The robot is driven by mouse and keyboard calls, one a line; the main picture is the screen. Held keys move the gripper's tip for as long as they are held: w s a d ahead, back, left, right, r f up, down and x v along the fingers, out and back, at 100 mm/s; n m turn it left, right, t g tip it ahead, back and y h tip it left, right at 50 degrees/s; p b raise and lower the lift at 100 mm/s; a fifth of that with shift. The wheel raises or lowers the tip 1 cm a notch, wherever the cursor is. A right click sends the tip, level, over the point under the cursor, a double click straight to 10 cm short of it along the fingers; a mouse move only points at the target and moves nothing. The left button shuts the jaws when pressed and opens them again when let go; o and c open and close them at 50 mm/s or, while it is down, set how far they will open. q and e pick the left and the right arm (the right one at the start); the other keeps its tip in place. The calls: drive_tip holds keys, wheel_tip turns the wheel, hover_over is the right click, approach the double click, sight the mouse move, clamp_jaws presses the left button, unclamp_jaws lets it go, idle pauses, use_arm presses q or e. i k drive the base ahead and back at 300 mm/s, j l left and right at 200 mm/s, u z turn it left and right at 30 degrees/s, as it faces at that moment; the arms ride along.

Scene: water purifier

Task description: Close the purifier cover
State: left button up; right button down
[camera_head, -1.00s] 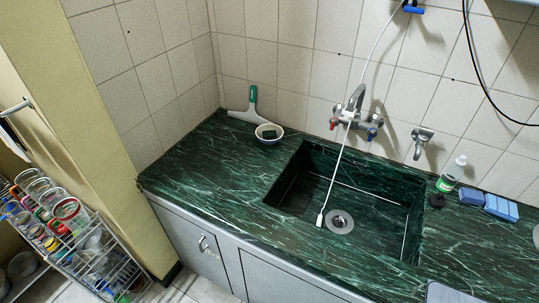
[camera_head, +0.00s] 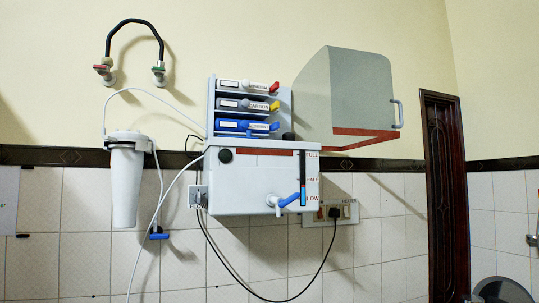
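The water purifier (camera_head: 255,185) is mounted on the tiled wall in the middle of the head view. Its cover (camera_head: 345,92) is a grey-white box-shaped door, swung open to the right of the purifier. A blue-grey handle (camera_head: 398,114) sits on the cover's right edge, and a red strip runs along its lower edge. The open cover exposes stacked filter cartridges (camera_head: 246,103) with red, yellow and blue ends. The purifier's lower tank has a blue tap and a FULL/HALF/LOW gauge. Neither of my grippers is in view.
A white cylindrical filter (camera_head: 125,182) hangs left of the purifier, with thin hoses. Two wall valves joined by a black hose (camera_head: 135,24) are above it. A socket with a black plug (camera_head: 335,213) is below right. A dark door (camera_head: 444,190) stands at the right.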

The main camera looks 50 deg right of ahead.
sight(382, 136)
drive_tip(key=l+z, duration=0.1)
drive_tip(key=z, duration=1.55)
